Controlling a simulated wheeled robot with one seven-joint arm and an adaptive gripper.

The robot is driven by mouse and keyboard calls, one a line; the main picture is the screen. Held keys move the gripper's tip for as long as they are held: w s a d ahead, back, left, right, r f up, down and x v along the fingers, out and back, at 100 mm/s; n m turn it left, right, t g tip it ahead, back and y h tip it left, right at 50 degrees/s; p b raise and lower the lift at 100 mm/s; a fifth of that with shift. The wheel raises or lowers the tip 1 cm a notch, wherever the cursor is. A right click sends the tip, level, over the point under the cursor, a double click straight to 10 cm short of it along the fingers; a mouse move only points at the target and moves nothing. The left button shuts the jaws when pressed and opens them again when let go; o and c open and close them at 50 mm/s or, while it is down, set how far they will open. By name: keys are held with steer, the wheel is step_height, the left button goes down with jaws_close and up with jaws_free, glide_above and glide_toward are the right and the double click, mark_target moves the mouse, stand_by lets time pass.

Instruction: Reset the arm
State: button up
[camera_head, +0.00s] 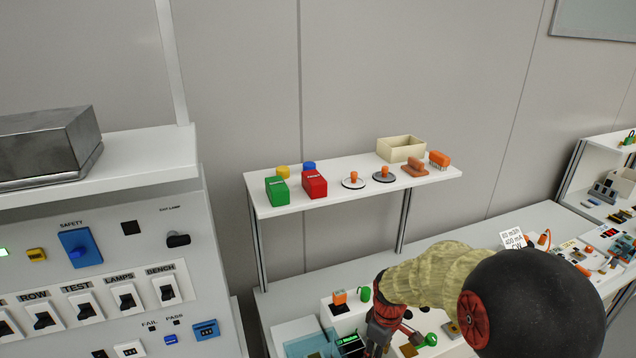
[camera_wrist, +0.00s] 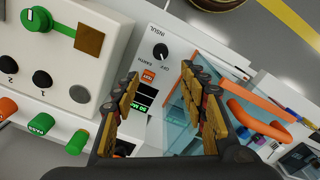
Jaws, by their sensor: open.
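My arm reaches in from the lower right of the head view, and my gripper (camera_head: 385,322) points down over the workbench below the shelf. In the wrist view my gripper (camera_wrist: 160,95) shows two wood-coloured finger pads set apart, with nothing between them. Below the fingers is a white tester panel (camera_wrist: 172,38) with a black knob (camera_wrist: 160,52), a red button (camera_wrist: 148,75) and a small green-lit display (camera_wrist: 140,107). I cannot tell the exact gap between fingers and panel.
A shelf (camera_head: 340,200) holds green (camera_head: 278,190) and red (camera_head: 314,184) boxes, stampers and a cream bin (camera_head: 401,149). A switch panel (camera_head: 105,270) stands at left. In the wrist view, a transparent bluish box (camera_wrist: 195,125) and an orange handle (camera_wrist: 258,122) sit right of the fingers.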

steer(key=s+r+m+t+b, duration=0.15)
steer(key=s+r, duration=0.25)
steer(key=r, duration=0.4)
steer(key=s+r+m+t, duration=0.1)
steer(key=s+r+m, duration=0.25)
steer(key=r, duration=0.55)
steer(key=s+r+m+t+b, duration=0.1)
steer(key=s+r+m+t, duration=0.2)
steer(key=s, duration=1.1)
step_height(320, 180, up, 3)
steer(key=shift+s+r+m, duration=0.15)
steer(key=shift+r+m, duration=0.05)
steer(key=shift+m, duration=0.5)
steer(key=shift+c, duration=0.3)
